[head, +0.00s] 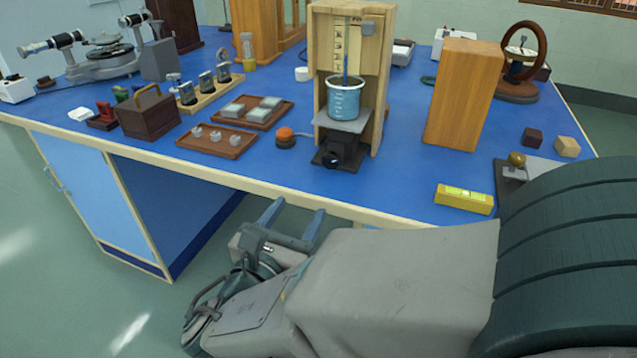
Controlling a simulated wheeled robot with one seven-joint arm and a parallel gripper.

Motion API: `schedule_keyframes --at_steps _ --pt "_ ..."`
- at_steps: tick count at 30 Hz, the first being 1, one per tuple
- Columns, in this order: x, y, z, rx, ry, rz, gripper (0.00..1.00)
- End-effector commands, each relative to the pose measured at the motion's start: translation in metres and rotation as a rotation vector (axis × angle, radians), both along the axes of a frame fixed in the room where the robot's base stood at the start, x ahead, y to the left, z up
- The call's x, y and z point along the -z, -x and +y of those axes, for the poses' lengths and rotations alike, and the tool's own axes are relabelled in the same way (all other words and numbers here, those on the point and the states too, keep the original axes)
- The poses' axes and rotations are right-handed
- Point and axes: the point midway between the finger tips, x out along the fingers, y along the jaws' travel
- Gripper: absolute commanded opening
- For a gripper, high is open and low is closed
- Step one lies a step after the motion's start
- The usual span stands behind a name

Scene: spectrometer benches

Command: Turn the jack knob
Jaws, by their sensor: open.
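A small lab jack with a grey top plate (340,122) and a dark body (343,148) stands at the front of the wooden stand (374,95) on the blue bench. Its round black knob (331,158) faces the bench's front edge. A beaker of blue liquid (344,100) rests on the plate, with a thin blue rod or tube hanging into it. My gripper (292,212) is open and empty. It is in front of the bench edge, below and left of the knob in the picture, and touches nothing that I can see.
An orange-topped button (284,137) sits just left of the jack. Trays with small pieces (233,147) lie further left. A tall wooden block (464,95) and a yellow level (464,199) are to the right. The bench strip in front of the jack is clear.

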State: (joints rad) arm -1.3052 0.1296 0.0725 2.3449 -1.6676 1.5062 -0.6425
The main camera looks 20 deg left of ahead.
Motion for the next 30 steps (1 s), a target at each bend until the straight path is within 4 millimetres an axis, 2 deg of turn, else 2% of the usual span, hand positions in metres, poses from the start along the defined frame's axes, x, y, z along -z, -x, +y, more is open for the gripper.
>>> schedule_keyframes --at_steps 7,19,30 --pt "-0.009 -0.002 0.005 -0.001 0.016 0.019 0.54" --pt "-0.029 -0.014 0.030 -0.003 0.116 0.157 0.54" --pt "-0.040 -0.019 0.039 0.012 0.209 0.269 0.54"
